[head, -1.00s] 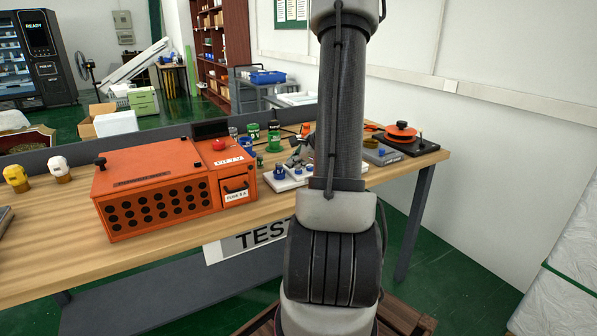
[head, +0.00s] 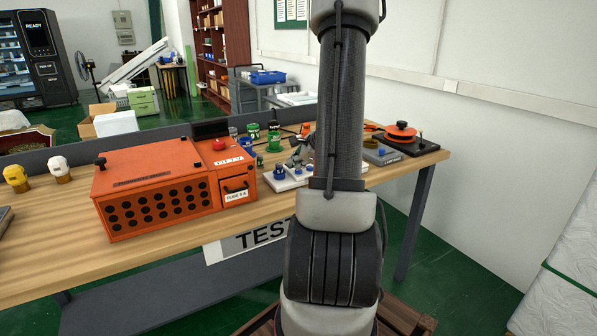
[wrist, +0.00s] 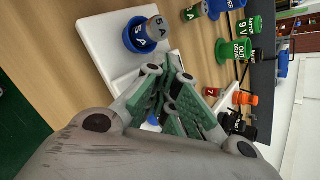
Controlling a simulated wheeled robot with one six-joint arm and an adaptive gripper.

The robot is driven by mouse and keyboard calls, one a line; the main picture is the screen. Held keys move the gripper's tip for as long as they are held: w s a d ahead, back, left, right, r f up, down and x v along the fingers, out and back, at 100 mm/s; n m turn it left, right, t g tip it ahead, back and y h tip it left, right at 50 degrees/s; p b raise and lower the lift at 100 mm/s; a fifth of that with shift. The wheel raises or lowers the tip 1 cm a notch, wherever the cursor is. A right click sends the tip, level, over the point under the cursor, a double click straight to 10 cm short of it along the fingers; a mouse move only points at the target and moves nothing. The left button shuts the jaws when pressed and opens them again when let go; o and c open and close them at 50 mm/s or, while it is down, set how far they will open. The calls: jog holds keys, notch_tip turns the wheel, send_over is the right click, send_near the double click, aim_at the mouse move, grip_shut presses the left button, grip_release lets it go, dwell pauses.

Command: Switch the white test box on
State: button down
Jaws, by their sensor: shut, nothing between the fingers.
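The white test box (head: 287,184) lies on the wooden bench, right of the orange machine, with blue round pieces on top. My arm hides its right part. In the wrist view the white box (wrist: 97,30) has a blue round holder (wrist: 138,38) with a grey cylinder marked 5 A in it. Another blue bit shows between and behind my fingers. My gripper (wrist: 178,92) is shut and empty, its green-padded fingers over the box's edge area. In the head view it is a small grey shape by the box, partly behind my arm. I cannot make out a switch or contact.
The orange machine (head: 155,190) stands left on the bench. Green, blue and orange labelled pieces (wrist: 238,50) stand beyond the box. A black plate with an orange disc (head: 402,131) is at the right end. Bare wood (head: 50,235) is free at the left front.

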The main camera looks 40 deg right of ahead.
jog(key=shift+r, duration=0.6)
jog(key=shift+r, duration=2.5)
